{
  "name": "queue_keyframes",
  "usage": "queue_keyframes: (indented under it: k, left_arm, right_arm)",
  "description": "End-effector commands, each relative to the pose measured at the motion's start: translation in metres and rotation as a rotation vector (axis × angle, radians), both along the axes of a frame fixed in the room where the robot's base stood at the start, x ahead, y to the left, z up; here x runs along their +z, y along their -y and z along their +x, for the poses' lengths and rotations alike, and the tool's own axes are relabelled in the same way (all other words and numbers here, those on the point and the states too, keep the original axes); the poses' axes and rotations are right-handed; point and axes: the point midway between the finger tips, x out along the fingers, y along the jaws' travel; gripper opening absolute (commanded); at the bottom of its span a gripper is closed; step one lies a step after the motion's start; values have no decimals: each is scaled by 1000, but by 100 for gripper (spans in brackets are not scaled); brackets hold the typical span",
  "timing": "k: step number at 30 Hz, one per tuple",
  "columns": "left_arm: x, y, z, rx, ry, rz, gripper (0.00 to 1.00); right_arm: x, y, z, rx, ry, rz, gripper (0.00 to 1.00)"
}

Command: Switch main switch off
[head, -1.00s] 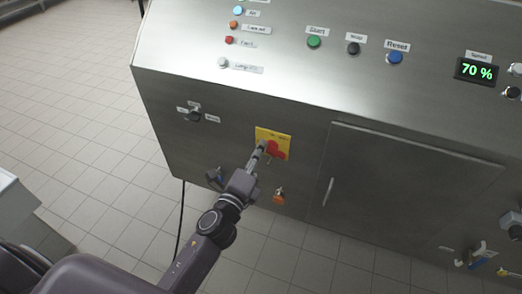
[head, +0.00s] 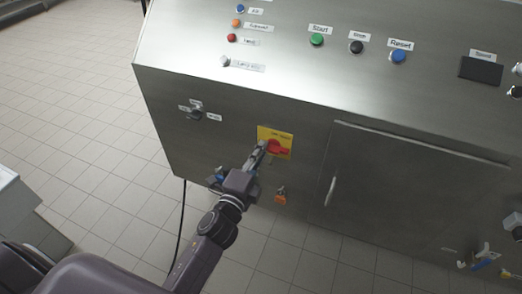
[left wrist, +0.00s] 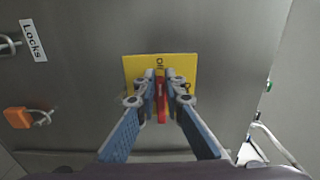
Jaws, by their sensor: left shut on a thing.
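The main switch is a red rotary handle (head: 279,147) on a yellow plate (head: 284,134), on the front of the steel cabinet. My left gripper (head: 263,147) is at the handle, partly covering its left side. In the left wrist view the two fingers (left wrist: 161,88) stand on either side of the red handle (left wrist: 161,104) and are shut on it. The handle looks upright between them there, with the yellow plate (left wrist: 187,63) behind. My right gripper is not in view.
The speed display (head: 481,71) is dark. Start (head: 317,39), stop (head: 357,47) and reset (head: 398,56) buttons sit above. An orange padlock (head: 281,197) hangs below the switch. A cabinet door handle (head: 330,191) is to the right.

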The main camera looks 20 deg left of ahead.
Motion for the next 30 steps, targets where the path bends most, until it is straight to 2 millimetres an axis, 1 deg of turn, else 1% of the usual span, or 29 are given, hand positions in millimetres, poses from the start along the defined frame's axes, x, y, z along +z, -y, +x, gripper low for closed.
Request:
queue_keyframes:
  k: [6, 7, 11, 17, 19, 22, 26, 30]
  left_arm:
    - [-1, 0, 0, 1, -3, -2, 0]
    - [-1, 0, 0, 1, -3, -2, 12]
    - [-1, 0, 0, 0, -2, -1, 27]
    - [-1, 0, 0, 0, -1, 0, 27]
    - [-1, 0, -1, 0, -1, 0, 27]
    - [-1, 0, -5, 0, -2, 0, 27]
    - [-2, -1, -21, 1, -4, 0, 27]
    - [-2, -2, -48, 2, -6, -2, 27]
  right_arm:
    - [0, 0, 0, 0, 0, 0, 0]
    - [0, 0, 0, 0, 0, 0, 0]
    - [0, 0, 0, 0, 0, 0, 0]
    - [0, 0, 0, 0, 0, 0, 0]
    - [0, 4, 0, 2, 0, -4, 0]
    - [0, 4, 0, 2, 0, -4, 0]
    - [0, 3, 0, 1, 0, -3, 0]
    - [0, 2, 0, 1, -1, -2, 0]
